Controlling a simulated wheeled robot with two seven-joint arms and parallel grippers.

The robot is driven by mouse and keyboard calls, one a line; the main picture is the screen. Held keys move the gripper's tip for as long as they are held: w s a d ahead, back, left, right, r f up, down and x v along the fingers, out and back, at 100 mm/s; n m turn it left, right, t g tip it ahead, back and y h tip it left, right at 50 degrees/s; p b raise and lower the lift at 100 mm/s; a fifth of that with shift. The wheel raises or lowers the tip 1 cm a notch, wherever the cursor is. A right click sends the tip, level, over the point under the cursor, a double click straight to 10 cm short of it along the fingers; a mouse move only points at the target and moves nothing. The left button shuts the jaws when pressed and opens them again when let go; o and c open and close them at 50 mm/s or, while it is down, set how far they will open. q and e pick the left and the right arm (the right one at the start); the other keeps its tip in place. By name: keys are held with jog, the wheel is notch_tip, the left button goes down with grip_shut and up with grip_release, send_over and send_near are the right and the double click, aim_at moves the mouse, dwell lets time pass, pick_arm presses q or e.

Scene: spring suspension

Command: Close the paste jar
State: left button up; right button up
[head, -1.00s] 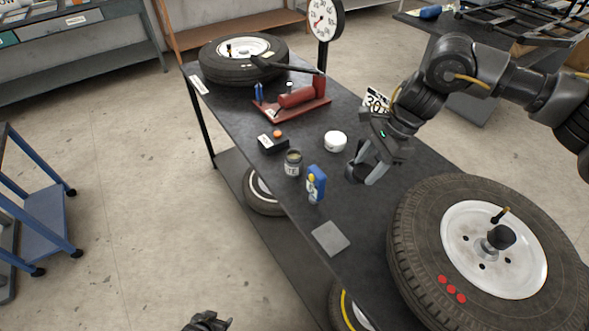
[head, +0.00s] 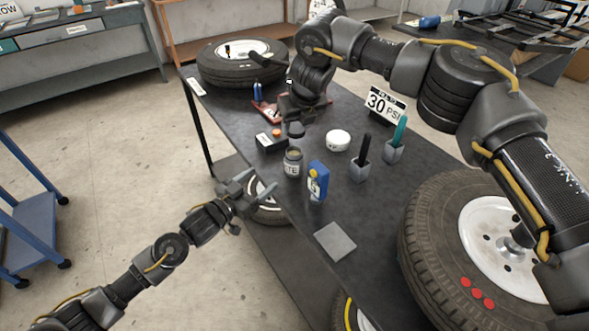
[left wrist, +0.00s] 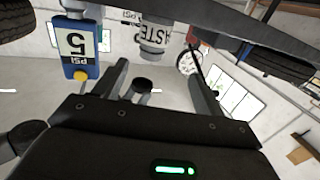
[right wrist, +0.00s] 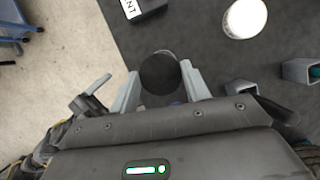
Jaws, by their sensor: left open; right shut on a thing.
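The grey paste jar (head: 292,162) stands upright near the table's left edge, its top uncovered. It also shows upside down in the left wrist view (left wrist: 152,36). My right gripper (head: 297,121) is shut on the dark round lid (head: 296,131) and holds it just above the jar, with a gap between them. In the right wrist view the lid (right wrist: 159,73) sits between the fingertips and hides most of the jar. My left gripper (head: 256,187) is open and empty, beside the table edge, left of and below the jar.
A blue box (head: 317,181) stands close to the jar's right. Two grey holders (head: 360,171) stand farther right. A grey pad (head: 335,241) lies in front, with clear table around it.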

aim_at(289, 158)
jog(key=shift+w+a+m, duration=0.2)
jog(key=shift+a+m, duration=0.05)
jog(key=shift+m, duration=0.05)
pick_arm(q)
jog(key=shift+s+d+r, duration=0.2)
jog(key=shift+d+r, duration=0.25)
jog(key=shift+r, duration=0.3)
jog(key=x, duration=1.2)
jog(key=shift+r, duration=0.2)
jog(key=c, duration=1.4)
jog(key=shift+c, duration=0.2)
pick_arm(e)
jog(key=shift+f, duration=2.45)
jog(key=shift+f, duration=0.15)
